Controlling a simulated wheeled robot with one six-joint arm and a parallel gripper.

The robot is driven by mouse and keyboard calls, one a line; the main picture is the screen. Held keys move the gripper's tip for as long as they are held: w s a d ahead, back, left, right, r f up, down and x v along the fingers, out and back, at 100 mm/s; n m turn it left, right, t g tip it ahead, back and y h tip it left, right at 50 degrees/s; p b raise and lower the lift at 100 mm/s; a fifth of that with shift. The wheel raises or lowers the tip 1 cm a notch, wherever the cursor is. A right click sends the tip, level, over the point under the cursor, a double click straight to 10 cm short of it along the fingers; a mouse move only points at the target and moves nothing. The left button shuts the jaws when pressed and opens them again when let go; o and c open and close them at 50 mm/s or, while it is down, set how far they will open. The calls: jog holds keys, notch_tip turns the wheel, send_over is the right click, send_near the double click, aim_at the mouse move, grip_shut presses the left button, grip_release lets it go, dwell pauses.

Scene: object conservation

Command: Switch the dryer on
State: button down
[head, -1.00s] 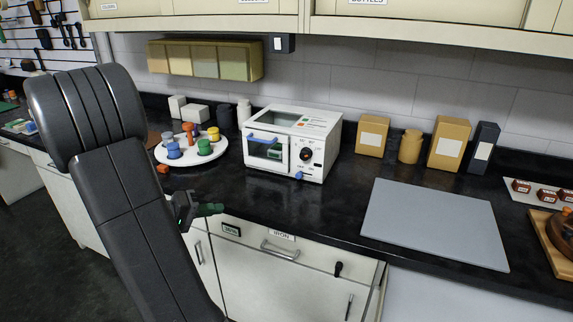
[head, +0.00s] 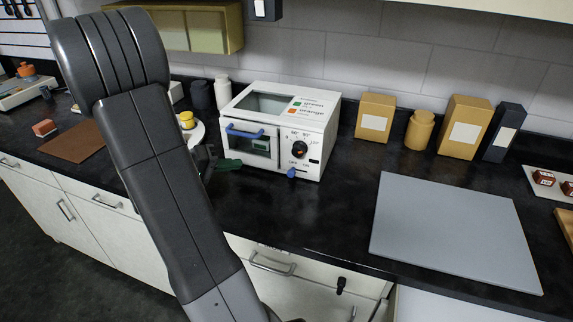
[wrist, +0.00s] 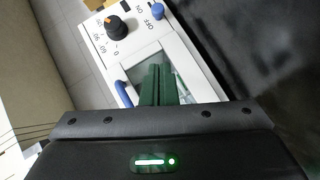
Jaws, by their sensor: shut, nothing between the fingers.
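The dryer (head: 312,128) is a white box on the black counter with a glass door, a blue door handle (head: 244,132), a black dial (head: 299,149) and a blue switch (head: 292,173) low on its front. The dial (wrist: 116,27) and the handle (wrist: 124,94) show there too. My gripper (head: 238,163) has green fingers, shut and empty, just in front of the dryer door. In the wrist view the fingers (wrist: 158,84) point at the door.
A grey mat (head: 450,228) lies on the counter to the right. Tan boxes (head: 375,117) and a dark box (head: 502,132) stand along the wall. My arm hides part of the white round tray (head: 198,130). The counter in front of the dryer is clear.

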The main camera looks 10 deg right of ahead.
aim_at(292, 172)
jog(key=shift+a, duration=0.1)
jog(key=p+x, duration=0.1)
jog(key=x, duration=0.8)
jog(key=shift+d+p, duration=0.35)
jog(key=shift+d, duration=0.1)
jog(key=d, duration=0.1)
jog(key=s+d+f, duration=0.1)
jog(key=shift+s+d+f+p, duration=0.15)
jog(key=shift+d+f+p, duration=0.15)
jog(key=shift+p, duration=0.05)
jog(key=shift+s+d+f, duration=0.2)
jog(key=shift+d+f, duration=0.05)
